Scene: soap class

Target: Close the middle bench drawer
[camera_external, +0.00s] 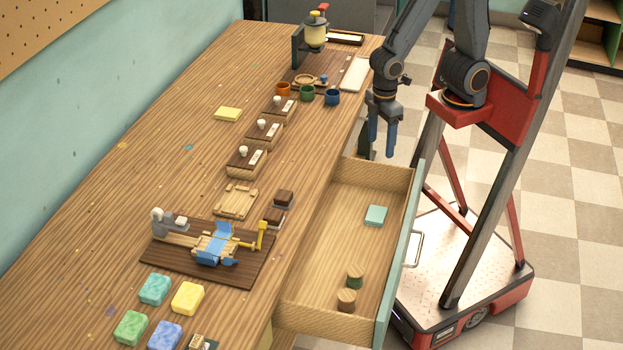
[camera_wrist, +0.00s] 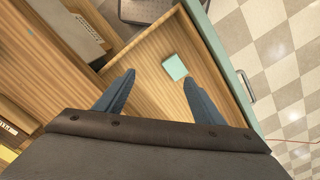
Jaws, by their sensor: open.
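The bench drawer (camera_external: 330,257) is pulled far out from the bench, with a pale green front (camera_external: 398,260) and a metal handle (camera_external: 413,249) on its outer face. Inside lie a teal block (camera_external: 376,215) and two small round wooden pieces, one green-sided (camera_external: 355,278) and one brown (camera_external: 346,300). My gripper (camera_external: 380,150) points down, open and empty, just beyond the drawer's far end. In the wrist view, the fingers (camera_wrist: 158,92) are spread over the drawer, with the teal block (camera_wrist: 175,67) showing between and beyond them. The handle (camera_wrist: 246,86) is right of the fingers. Other drawers cannot be made out.
The wooden bench top (camera_external: 170,120) carries soap blocks (camera_external: 187,298), a dark board with a blue-and-wood device (camera_external: 215,245), stamps (camera_external: 246,160) and small cups (camera_external: 332,97). The checkered floor (camera_external: 560,220) right of my base is clear.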

